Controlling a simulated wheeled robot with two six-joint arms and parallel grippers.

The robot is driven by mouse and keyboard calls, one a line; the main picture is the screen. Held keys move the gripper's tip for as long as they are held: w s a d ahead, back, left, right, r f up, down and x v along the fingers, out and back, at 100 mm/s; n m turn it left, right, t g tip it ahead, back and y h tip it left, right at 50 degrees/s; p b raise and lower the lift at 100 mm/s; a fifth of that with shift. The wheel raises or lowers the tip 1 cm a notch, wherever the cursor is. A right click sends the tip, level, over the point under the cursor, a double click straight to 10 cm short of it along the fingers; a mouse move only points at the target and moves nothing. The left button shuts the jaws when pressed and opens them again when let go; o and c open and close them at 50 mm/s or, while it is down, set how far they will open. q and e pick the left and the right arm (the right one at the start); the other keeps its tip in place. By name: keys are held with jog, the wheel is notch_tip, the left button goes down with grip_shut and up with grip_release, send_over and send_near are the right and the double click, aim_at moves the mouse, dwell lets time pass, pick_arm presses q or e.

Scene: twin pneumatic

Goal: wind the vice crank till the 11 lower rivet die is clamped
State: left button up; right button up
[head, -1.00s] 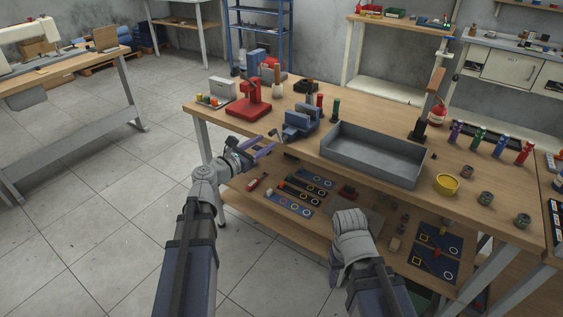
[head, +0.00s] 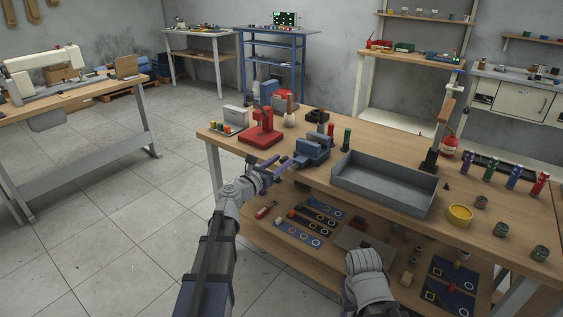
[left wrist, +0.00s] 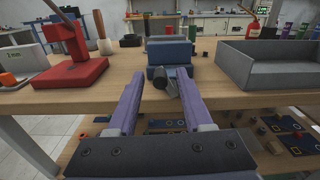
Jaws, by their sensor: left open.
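The blue vice (head: 312,150) stands at the table's near edge; it also shows in the left wrist view (left wrist: 171,56). Its crank (left wrist: 161,77) has a dark end and a grey metal part, and points toward me. My left gripper (head: 277,166) is open, its purple fingers reaching toward the vice from the front left. In the left wrist view the crank appears between the two fingertips, with gaps on both sides; I cannot tell if either touches it. I cannot make out the 11 lower rivet die in the vice. My right gripper is not seen; only part of my right arm shows.
A red press (head: 262,128) stands left of the vice. A grey tray (head: 384,197) lies to its right, with a yellow ring-shaped dish (head: 460,215) beyond. Small bottles (head: 347,138) stand behind the vice. A lower shelf (head: 285,245) holds several mats.

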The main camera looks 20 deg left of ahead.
pick_arm(q)
jog(key=shift+w+d, duration=0.2)
jog(key=shift+w, duration=0.25)
grip_shut()
dwell(0.3)
